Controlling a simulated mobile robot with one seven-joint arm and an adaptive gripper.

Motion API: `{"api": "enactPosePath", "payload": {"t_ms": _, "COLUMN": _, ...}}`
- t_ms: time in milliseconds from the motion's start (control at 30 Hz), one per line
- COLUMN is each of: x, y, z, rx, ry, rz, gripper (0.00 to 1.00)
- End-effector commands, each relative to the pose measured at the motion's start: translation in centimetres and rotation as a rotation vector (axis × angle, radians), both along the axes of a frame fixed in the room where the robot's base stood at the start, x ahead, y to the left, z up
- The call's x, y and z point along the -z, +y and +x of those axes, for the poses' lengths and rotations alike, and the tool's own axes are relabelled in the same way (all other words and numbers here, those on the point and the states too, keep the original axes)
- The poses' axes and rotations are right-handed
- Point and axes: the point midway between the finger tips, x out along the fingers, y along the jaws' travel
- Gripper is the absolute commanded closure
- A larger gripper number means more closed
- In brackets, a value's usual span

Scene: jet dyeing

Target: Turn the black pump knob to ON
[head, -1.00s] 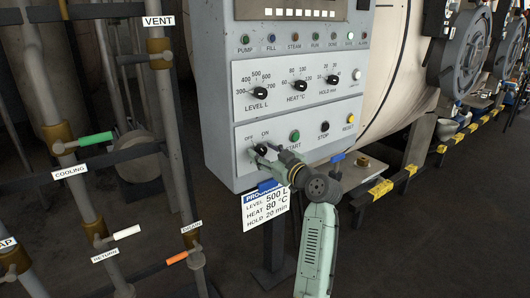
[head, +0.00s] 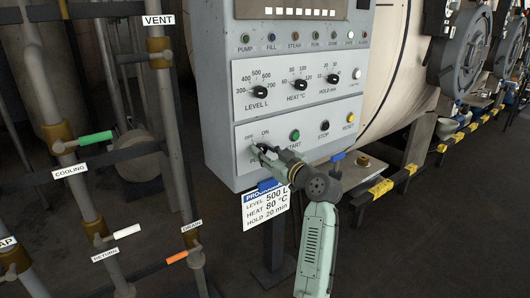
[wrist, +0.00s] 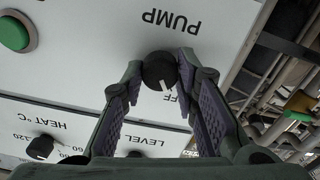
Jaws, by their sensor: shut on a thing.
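The black pump knob (wrist: 159,70) sits on the lower panel of the grey control box, with the PUMP label beside it. The wrist view shows it upside down. Its white pointer mark aims at the partly covered OFF label (wrist: 184,100). My gripper (wrist: 160,64) has one fingertip on each side of the knob and is shut on it. In the head view my gripper (head: 261,151) reaches the panel from the lower right and mostly covers the knob. The ON label (head: 265,133) shows above it there; in the wrist view it is hidden.
A green START button (head: 294,135), a black STOP button (head: 324,126) and a yellow button (head: 350,118) sit to the right. LEVEL, HEAT and HOLD knobs are above. A PROGRAM card (head: 265,206) hangs below the box. Pipes with coloured valve handles stand at left.

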Motion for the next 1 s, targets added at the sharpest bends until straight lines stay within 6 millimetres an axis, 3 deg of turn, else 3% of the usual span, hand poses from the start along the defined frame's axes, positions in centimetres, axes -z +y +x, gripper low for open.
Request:
{"api": "enactPosePath", "payload": {"t_ms": 367, "x": -0.06, "y": 0.04, "z": 0.01, "rx": -0.001, "ry": 0.123, "rz": 0.169, "gripper": 1.0}}
{"api": "enactPosePath", "payload": {"t_ms": 1000, "x": -0.2, "y": -0.07, "z": 0.06, "rx": 0.0, "ry": 0.478, "rz": 0.656, "gripper": 1.0}}
